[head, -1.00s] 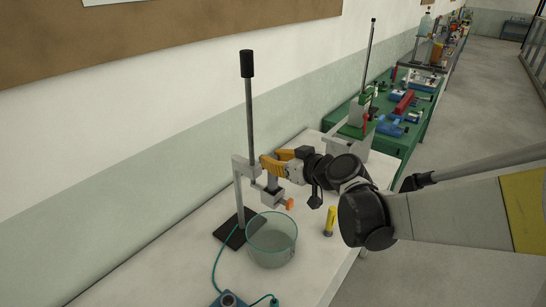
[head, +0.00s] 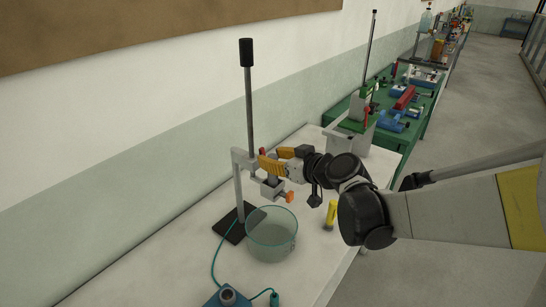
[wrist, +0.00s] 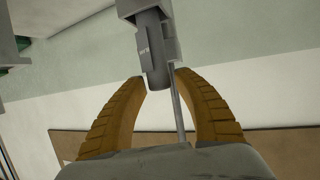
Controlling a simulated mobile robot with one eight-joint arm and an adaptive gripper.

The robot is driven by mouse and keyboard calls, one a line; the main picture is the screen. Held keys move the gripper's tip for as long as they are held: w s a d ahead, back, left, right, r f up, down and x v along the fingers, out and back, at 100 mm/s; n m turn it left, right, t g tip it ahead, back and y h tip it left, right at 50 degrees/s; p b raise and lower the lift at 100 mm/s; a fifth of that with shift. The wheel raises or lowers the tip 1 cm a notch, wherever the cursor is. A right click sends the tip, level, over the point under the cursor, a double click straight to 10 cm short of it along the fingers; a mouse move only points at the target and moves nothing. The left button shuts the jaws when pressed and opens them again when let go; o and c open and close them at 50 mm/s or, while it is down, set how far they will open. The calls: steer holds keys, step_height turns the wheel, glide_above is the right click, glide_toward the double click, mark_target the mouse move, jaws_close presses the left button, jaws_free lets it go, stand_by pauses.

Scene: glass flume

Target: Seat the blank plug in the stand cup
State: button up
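A dark grey cylinder (wrist: 154,55) with small markings, which I take for the blank plug, stands in line with a light grey block (wrist: 148,10), seemingly the stand cup. Where they meet, I cannot tell how deep it sits. The head view shows that block (head: 272,188) on the stand's arm, with an orange knob at its right.
The stand's upright rod (head: 249,115) rises close to my gripper from a black base (head: 230,229). A clear glass vessel (head: 271,240) stands below. A yellow piece (head: 331,214) stands at its right. A blue box (head: 228,297) with a teal cable is in front.

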stand_by(0.3)
steer(key=v, duration=1.2)
steer(key=s+d+f+m+g+h+b, duration=0.2)
steer(key=s+d+f+m+h+b, duration=0.1)
steer(key=s+f, duration=0.5)
steer(key=s+d+f+m+g+h+b, duration=0.2)
steer(key=s+d+f+m+h+b, duration=0.2)
steer(key=s+d+f, duration=0.4)
steer(key=shift+s+d+f+h+b, duration=0.2)
steer(key=shift+s+f+h+b, duration=0.45)
steer(key=shift+s+b, duration=0.4)
